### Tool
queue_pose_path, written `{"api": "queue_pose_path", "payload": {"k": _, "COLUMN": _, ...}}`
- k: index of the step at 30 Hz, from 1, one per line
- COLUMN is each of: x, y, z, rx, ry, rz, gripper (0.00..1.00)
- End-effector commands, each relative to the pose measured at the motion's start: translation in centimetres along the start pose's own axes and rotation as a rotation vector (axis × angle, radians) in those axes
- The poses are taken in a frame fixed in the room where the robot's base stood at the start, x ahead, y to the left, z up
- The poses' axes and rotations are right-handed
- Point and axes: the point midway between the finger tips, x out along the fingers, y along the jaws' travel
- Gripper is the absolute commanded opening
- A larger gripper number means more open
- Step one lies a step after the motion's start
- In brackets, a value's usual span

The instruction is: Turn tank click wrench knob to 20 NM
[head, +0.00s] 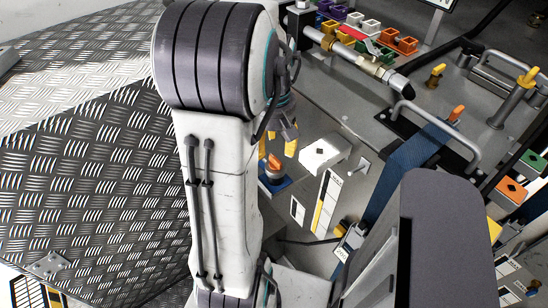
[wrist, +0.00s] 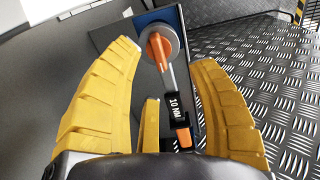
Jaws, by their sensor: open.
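The tank click wrench knob (wrist: 157,50) is an orange handle on a round grey dial, at the top middle of the wrist view. A grey strip runs from it down to a black label (wrist: 174,106) reading "10 NM", with a smaller orange piece (wrist: 184,138) below. No 20 NM label is visible. My gripper (wrist: 165,58) is open, its yellow fingers on either side of the knob, with nothing held; contact cannot be told. In the head view, the orange knob (head: 274,162) sits below and between my gripper's fingers (head: 277,146), partly hidden by my arm.
A white box (head: 324,152) and a yellow-and-white marked panel (head: 325,202) stand right of the knob. A blue strap (head: 395,180) crosses farther right, near a metal handle (head: 440,130). Diamond-plate metal (head: 90,190) fills the left.

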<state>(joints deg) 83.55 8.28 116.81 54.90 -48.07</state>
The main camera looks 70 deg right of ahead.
Motion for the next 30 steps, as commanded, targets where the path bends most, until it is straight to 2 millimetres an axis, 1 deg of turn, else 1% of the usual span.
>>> {"api": "queue_pose_path", "payload": {"k": 1, "x": 0.8, "y": 0.0, "z": 0.0, "rx": 0.0, "ry": -0.003, "rz": -0.003, "gripper": 0.53}}
{"api": "queue_pose_path", "payload": {"k": 6, "x": 2.8, "y": -0.1, "z": 0.1, "rx": 0.001, "ry": -0.003, "rz": -0.003, "gripper": 0.53}}
{"api": "queue_pose_path", "payload": {"k": 12, "x": 4.3, "y": 0.0, "z": 0.0, "rx": 0.002, "ry": -0.001, "rz": -0.001, "gripper": 0.53}}
{"api": "queue_pose_path", "payload": {"k": 16, "x": 4.7, "y": 0.0, "z": 0.0, "rx": 0.002, "ry": -0.001, "rz": -0.001, "gripper": 0.53}}
{"api": "queue_pose_path", "payload": {"k": 24, "x": 4.8, "y": 0.0, "z": 0.0, "rx": 0.002, "ry": 0.0, "rz": 0.0, "gripper": 0.53}}
{"api": "queue_pose_path", "payload": {"k": 25, "x": 4.8, "y": 0.0, "z": 0.0, "rx": 0.002, "ry": 0.0, "rz": 0.0, "gripper": 0.55}}
{"api": "queue_pose_path", "payload": {"k": 30, "x": 4.8, "y": 0.0, "z": 0.0, "rx": 0.002, "ry": 0.0, "rz": 0.0, "gripper": 0.4}}
